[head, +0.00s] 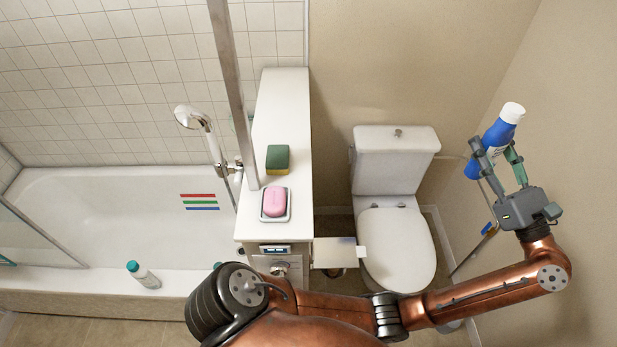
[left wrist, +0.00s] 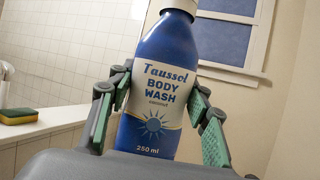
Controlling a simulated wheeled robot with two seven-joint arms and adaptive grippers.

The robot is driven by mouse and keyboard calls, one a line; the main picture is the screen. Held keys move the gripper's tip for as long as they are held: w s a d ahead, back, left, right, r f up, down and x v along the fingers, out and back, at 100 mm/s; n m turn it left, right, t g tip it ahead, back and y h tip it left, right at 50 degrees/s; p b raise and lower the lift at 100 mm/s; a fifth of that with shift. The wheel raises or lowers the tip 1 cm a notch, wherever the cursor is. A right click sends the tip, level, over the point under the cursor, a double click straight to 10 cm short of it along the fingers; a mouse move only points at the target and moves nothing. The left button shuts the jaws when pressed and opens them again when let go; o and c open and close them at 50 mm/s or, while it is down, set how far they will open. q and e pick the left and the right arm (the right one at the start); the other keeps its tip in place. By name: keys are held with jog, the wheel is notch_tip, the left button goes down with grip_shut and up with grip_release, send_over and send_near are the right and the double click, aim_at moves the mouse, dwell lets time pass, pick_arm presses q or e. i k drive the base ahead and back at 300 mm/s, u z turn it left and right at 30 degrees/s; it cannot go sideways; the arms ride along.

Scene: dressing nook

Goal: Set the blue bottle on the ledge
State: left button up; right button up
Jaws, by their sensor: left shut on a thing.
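The blue bottle (head: 500,131) has a white cap and hangs tilted in the air at the right of the head view, near the beige wall. In the left wrist view the bottle (left wrist: 155,125) shows its body wash label. My left gripper (head: 498,156) is shut on it, with green-padded fingers on either side. The white ledge (head: 284,112) is the top of the half wall between bathtub and toilet, well left of the bottle. My right gripper is not in view.
A green and yellow sponge (head: 277,159) and a pink soap on a dish (head: 275,203) lie on the ledge's middle and front. The ledge's back part is clear. A metal post (head: 232,90) rises along its left side. The toilet (head: 396,240) stands between ledge and bottle.

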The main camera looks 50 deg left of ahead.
aim_at(291, 129)
jog(key=k, duration=0.5)
jog(key=z, duration=0.9)
jog(key=i, duration=1.25)
jog(key=u, duration=1.35)
jog(key=i, duration=0.75)
jog(key=u, duration=1.95)
jog(key=i, duration=0.25)
jog(key=z, duration=0.05)
